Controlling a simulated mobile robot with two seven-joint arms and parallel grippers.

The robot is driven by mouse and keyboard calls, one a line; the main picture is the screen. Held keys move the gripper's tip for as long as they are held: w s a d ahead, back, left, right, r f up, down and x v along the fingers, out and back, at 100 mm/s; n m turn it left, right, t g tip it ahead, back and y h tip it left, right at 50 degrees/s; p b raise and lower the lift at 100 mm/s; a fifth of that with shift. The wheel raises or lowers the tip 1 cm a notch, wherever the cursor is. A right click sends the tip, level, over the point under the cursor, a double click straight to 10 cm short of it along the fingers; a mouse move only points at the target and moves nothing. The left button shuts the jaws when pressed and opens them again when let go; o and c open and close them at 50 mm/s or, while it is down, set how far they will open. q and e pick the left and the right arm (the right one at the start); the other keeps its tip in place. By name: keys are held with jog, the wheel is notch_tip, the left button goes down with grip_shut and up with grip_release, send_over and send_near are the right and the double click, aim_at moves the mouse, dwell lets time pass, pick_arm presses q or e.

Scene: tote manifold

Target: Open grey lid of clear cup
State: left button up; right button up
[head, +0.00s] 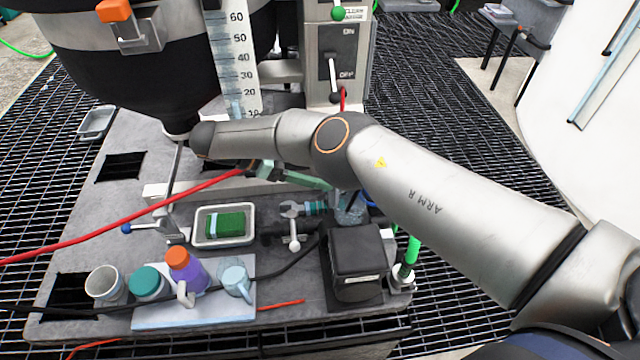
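A pale, see-through cup (237,281) stands at the right end of a light board near the front of the grey bench. Its top looks pale grey-blue; at this size I cannot tell the lid's edge or whether it is fully shut. My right arm comes in from the right and reaches left across the bench, well behind and above the cup. My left arm and gripper are not in view.
A purple bottle with an orange cap (185,268), a teal-lidded container (148,282) and a white cup (104,286) stand left of the clear cup. A black box (357,262) stands to its right. Red hoses and black cables cross the bench (82,225).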

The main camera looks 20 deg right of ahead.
jog(key=s+a+r, duration=0.4)
jog(key=s+r, duration=0.4)
jog(key=s, duration=0.4)
jog(key=shift+a+r, duration=0.15)
dwell(0.6)
